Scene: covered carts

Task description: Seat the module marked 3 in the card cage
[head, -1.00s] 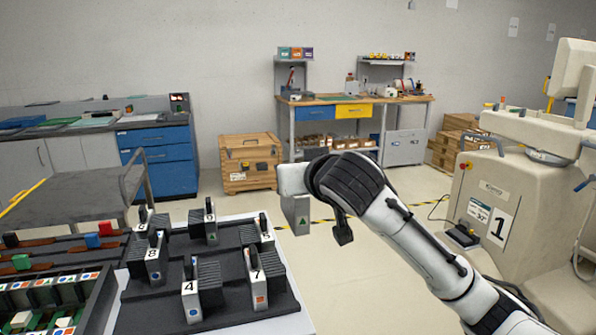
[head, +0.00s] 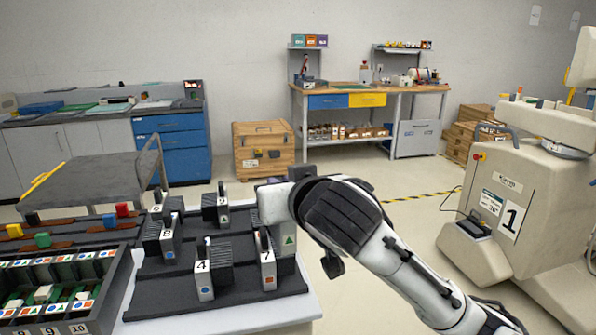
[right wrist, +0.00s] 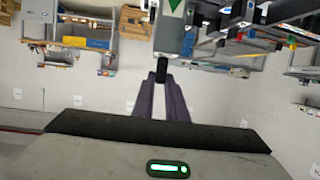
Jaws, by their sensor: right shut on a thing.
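My right gripper (head: 273,205) is shut on the black handle of a grey module (head: 289,241) with a green triangle. No number can be read on this module. Its triangle face (right wrist: 174,28) and the fingers (right wrist: 161,78) also show in the right wrist view. The held module hangs at the right edge of a black rack (head: 180,299), behind the module marked 7 (head: 268,268). Modules marked 4 (head: 204,280) and 8 (head: 169,245) stand in the rack with others. The card cage (head: 122,283), with coloured slot marks, is at the lower left. My left gripper is out of view.
The rack stands on a white table (head: 230,318). A grey cart (head: 100,180) is behind on the left, and a beige machine marked 1 (head: 510,190) stands on the right. Open floor (head: 350,180) lies between the table and the far bench.

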